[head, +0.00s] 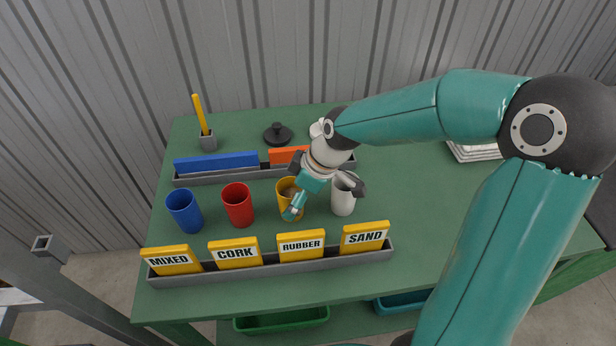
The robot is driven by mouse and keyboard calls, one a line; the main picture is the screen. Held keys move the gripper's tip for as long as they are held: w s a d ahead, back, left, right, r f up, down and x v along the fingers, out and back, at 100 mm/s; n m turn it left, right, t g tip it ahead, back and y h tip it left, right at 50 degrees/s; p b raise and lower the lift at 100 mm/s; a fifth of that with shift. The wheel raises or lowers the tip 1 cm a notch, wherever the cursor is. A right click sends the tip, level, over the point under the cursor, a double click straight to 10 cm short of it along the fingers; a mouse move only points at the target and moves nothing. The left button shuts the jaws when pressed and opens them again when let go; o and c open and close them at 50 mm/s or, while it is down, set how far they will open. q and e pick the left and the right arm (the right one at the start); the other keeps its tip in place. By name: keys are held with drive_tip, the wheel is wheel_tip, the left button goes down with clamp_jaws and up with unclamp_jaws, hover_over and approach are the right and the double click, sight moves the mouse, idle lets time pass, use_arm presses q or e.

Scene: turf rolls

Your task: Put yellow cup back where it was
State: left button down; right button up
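The yellow cup (284,187) stands on the green table between the red cup (238,206) and the white cup (343,197). Something brownish shows inside it. My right gripper (296,206) reaches down from the upper right, and a teal finger overlaps the front right of the yellow cup. The gripper hides part of that cup and of the white cup's rim. I cannot tell whether the fingers are closed on the cup. The blue cup (185,211) stands at the left end of the row. My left gripper is not in view.
In front, a grey rack (270,270) holds yellow signs reading MIXED, CORK, RUBBER and SAND. Behind the cups, another rack (220,177) holds a blue block (216,162) and orange block (287,155). A black lid (278,134) and grey holder (208,141) stand behind.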

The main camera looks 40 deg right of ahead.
drive_tip(key=v, duration=0.9)
drive_tip(key=shift+r, duration=0.2)
